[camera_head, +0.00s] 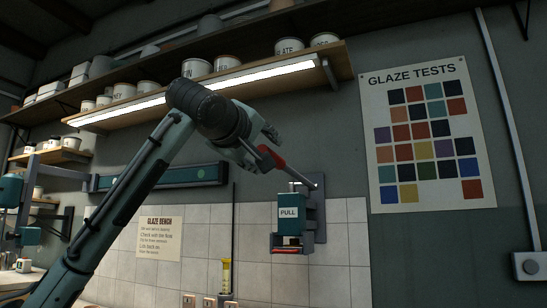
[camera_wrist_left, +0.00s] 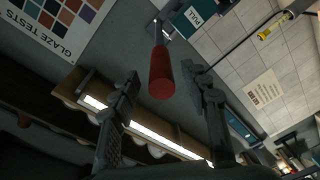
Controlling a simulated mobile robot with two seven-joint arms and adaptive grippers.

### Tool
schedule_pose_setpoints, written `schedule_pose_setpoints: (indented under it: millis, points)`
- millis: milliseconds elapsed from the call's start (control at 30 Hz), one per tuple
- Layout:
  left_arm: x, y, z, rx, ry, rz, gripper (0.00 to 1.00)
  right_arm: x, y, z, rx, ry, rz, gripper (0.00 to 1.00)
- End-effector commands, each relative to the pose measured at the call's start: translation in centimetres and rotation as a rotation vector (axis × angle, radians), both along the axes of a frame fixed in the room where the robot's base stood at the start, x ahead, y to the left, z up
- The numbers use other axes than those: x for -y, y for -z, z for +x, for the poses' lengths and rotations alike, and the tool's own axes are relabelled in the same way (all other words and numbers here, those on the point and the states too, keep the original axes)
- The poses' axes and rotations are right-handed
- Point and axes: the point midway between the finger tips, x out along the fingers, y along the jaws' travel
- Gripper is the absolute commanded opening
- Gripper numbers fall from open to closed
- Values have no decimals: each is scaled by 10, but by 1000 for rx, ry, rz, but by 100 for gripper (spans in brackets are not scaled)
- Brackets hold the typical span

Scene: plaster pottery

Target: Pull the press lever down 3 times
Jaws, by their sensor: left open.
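The press (camera_head: 289,222) is a teal wall unit with a white PULL label, and it shows upside down in the left wrist view (camera_wrist_left: 190,18). Its lever has a red grip (camera_head: 270,156) on a grey rod that slopes up and left from the unit. My left gripper (camera_head: 262,146) is open at the free end of the red grip. In the left wrist view the red grip (camera_wrist_left: 161,75) stands between the two spread fingertips, with gaps on both sides. My right gripper is not in view.
A long lit shelf (camera_head: 335,62) with several pots runs above my arm. A GLAZE TESTS chart (camera_head: 428,135) hangs on the wall to the right. A GLAZE BENCH notice (camera_head: 158,238) is on the tiles at the left. The wall below the press is clear tile.

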Motion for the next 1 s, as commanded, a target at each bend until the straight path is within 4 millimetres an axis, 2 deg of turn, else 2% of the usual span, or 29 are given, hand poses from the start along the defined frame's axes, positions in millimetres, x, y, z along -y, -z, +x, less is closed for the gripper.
schedule_pose_setpoints:
  millis: [100, 300, 667, 1000]
  points:
    - [5, -1, 20, -4, -1, 0, 46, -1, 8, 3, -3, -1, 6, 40]
    - [10, -1, 42, -2, 0, 1, 46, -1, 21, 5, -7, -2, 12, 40]
    - [12, 1, 48, 0, 1, 1, 45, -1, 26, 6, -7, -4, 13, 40]
    - [12, 1, 47, -1, 0, 1, 3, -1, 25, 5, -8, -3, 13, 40]
